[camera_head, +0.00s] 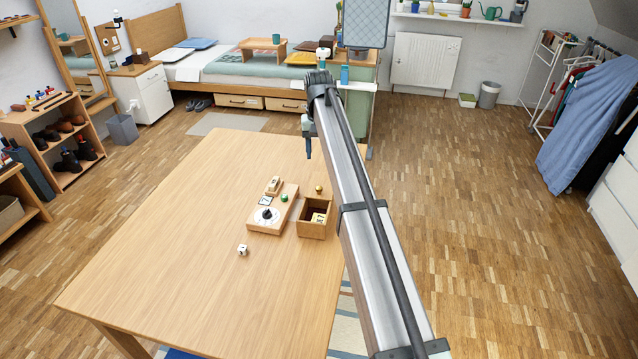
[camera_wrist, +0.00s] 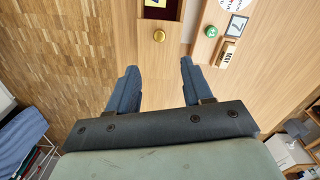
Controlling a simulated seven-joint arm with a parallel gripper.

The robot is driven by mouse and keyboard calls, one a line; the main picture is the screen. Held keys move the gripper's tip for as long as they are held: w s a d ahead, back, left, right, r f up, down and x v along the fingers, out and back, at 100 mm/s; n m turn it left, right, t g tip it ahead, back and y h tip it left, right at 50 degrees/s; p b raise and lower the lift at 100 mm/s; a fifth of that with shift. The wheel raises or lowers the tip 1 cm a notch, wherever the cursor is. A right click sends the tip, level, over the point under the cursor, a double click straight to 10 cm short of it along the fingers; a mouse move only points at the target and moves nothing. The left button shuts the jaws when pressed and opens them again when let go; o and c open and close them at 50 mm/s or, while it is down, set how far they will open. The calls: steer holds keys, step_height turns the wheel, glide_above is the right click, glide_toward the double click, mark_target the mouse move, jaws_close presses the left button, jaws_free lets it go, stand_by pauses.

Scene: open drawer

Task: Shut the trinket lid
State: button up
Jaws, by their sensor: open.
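The trinket box (camera_head: 313,230) is a small wooden box near the right edge of the table, open at the top with a dark interior. Something yellowish lies inside. A brass ball knob (camera_head: 318,189) shows just past its far side; it also shows in the wrist view (camera_wrist: 159,35), near the box's edge. I cannot clearly make out the lid panel around the knob. My gripper (camera_wrist: 158,66) has two blue fingers spread apart with nothing between them. In the wrist view the knob lies beyond the fingertips, roughly centred between them. In the head view my gripper (camera_head: 308,150) is above and beyond the box.
A wooden board (camera_head: 260,226) with a dial, a green button (camera_head: 284,198) and a small block-like fitting stands left of the box. A white die (camera_head: 242,250) lies nearer on the table (camera_head: 180,260). The table's left side is clear.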

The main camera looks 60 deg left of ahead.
mark_target(319, 187)
step_height(319, 187, down, 12)
steer(key=shift+f, duration=0.25)
stand_by(0.3)
steer(key=shift+c, duration=0.4)
jaws_close()
